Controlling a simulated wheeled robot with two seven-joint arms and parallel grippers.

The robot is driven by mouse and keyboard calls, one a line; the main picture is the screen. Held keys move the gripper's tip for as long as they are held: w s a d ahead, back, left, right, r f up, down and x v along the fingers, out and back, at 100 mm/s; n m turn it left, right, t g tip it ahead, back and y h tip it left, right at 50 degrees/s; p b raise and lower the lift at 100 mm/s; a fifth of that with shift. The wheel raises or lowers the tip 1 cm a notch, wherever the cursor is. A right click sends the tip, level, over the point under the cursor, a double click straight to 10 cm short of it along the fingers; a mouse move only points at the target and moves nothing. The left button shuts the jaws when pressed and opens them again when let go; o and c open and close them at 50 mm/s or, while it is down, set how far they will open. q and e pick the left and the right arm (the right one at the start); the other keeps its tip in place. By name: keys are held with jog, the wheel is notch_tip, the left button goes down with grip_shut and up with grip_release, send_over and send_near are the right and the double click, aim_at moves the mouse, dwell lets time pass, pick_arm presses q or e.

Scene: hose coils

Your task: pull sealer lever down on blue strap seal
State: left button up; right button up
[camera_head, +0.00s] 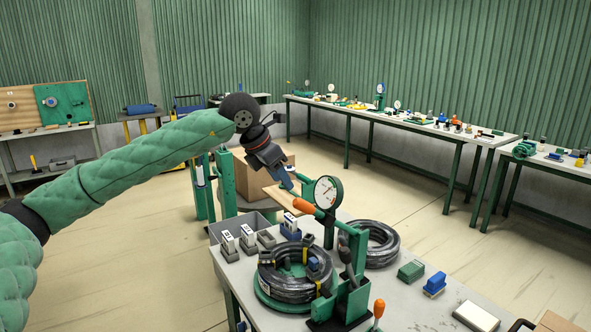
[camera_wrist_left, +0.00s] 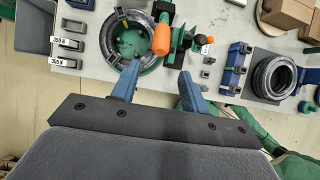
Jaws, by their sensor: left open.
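The sealer is a green stand (camera_head: 347,290) with a round gauge. Its lever has an orange grip (camera_head: 304,206) and sticks up toward my left gripper; the orange grip also shows in the wrist view (camera_wrist_left: 162,40). A black hose coil (camera_head: 284,288) lies on a green round base beside the stand, with yellow straps and dark seal pieces on it. A small bluish piece (camera_head: 314,264) on the coil may be the blue strap seal. My left gripper (camera_head: 289,186) is open and empty, with its blue fingers just above and behind the orange grip, apparently not touching it. My right gripper is not in view.
A second hose coil (camera_head: 380,245) lies behind the stand. Labelled blocks (camera_head: 228,245) stand at the table's left. A green block (camera_head: 411,270), a blue block (camera_head: 434,284) and a white pad (camera_head: 475,317) lie at right. A small orange-topped knob (camera_head: 379,308) stands in front.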

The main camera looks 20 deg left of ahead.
aim_at(295, 201)
pick_arm(q)
jog(key=shift+x, duration=4.05)
jog(key=shift+d+f, duration=0.1)
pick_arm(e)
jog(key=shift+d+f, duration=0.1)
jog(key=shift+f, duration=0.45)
pick_arm(q)
jog(key=shift+w+f+b, duration=0.15)
jog(key=shift+f+b, duration=0.1)
jog(key=shift+b, duration=0.35)
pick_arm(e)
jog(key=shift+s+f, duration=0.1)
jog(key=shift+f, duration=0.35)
